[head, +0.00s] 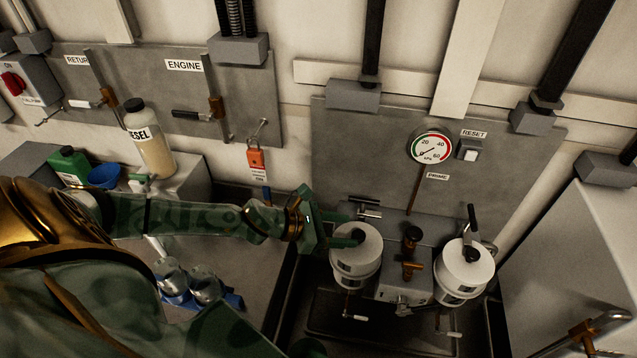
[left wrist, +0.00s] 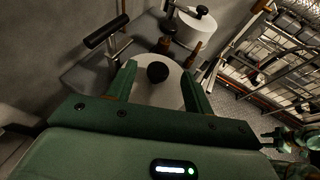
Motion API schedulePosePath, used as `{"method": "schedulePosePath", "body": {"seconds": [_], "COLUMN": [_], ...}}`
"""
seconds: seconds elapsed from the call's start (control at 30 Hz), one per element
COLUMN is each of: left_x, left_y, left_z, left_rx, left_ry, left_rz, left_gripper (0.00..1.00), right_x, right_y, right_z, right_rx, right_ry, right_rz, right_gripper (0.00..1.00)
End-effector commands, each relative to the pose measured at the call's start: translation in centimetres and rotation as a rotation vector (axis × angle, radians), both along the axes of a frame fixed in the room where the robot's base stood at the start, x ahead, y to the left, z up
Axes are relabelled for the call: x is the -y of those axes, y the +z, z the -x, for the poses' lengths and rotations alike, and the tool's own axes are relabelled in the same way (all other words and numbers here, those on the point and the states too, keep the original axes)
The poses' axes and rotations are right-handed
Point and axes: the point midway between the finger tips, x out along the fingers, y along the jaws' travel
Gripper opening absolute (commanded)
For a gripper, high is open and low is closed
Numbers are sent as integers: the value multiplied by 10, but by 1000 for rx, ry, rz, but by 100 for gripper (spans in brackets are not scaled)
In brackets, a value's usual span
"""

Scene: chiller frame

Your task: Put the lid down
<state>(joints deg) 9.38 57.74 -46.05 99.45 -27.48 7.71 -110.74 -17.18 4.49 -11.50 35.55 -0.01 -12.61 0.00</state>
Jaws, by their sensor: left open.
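A round white lid with a black knob (head: 368,249) sits on top of the left white filter housing (head: 352,279). The lid looks level; any gap under its rim is too small to tell. My left gripper (head: 345,238) reaches in from the left at the lid. In the left wrist view its two green fingers (left wrist: 160,82) are apart, one on each side of the black knob (left wrist: 157,72), with the white lid (left wrist: 155,94) below. The fingers look clear of the knob. A green arm part at the right edge of the left wrist view may be my right one; its jaws are unclear.
A second white housing with a black-knobbed lid (head: 464,267) stands to the right, past a brass valve (head: 412,252). A gauge (head: 431,147) hangs on the back panel. A diesel bottle (head: 150,139), blue bowl (head: 103,176) and metal cups (head: 205,285) are at left.

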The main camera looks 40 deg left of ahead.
Motion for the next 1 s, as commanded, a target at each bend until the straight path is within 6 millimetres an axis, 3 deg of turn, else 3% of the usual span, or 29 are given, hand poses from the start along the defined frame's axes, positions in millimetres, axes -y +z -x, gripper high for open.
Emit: {"method": "schedulePosePath", "body": {"seconds": [0.2, 0.4, 1.0], "left_x": [-28, -41, -45], "left_y": [16, 25, 28], "left_z": [34, 48, 51], "left_rx": [-4, -2, 1], "left_ry": [-3, -1, -2], "left_rz": [-3, 0, -1], "left_gripper": [52, 52, 52], "right_x": [0, 0, 1], "right_y": [-5, -3, -3], "right_z": [1, 1, 1], "right_rx": [-2, -1, -2], "right_ry": [0, -1, -1], "right_rz": [1, 0, 1], "right_gripper": [41, 41, 41]}}
